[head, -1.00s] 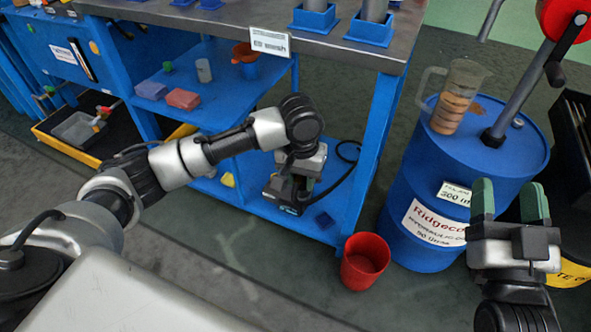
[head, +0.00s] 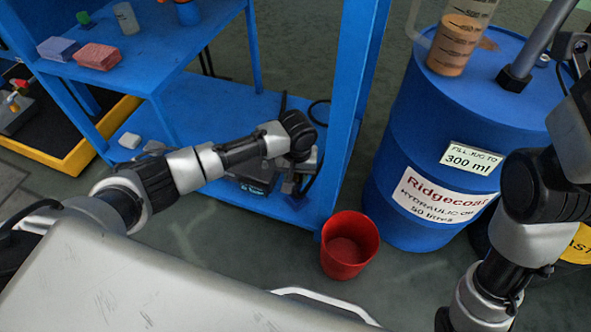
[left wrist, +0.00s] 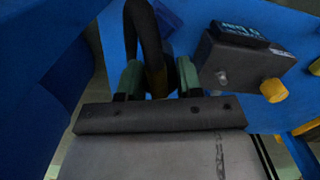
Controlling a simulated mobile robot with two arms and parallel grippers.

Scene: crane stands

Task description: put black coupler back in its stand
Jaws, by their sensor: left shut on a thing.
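My left gripper (head: 298,178) is low over the blue bottom shelf, partly hidden by its own wrist. In the left wrist view its green fingers (left wrist: 160,78) are shut on the black coupler (left wrist: 156,84), at the end of a black hose (left wrist: 143,35) arching above. Much of the coupler is hidden between the fingers. A small blue block (head: 295,201), perhaps the stand, sits on the shelf just below the gripper; a blue piece (left wrist: 168,14) also shows beyond the hose in the left wrist view. I cannot tell whether the coupler touches it.
A dark box (left wrist: 245,65) with a brass knob (left wrist: 274,91) stands right beside the gripper. A blue shelf post (head: 352,110) rises close to the right. A red bucket (head: 350,246) and a blue drum (head: 440,120) stand beyond it on the floor.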

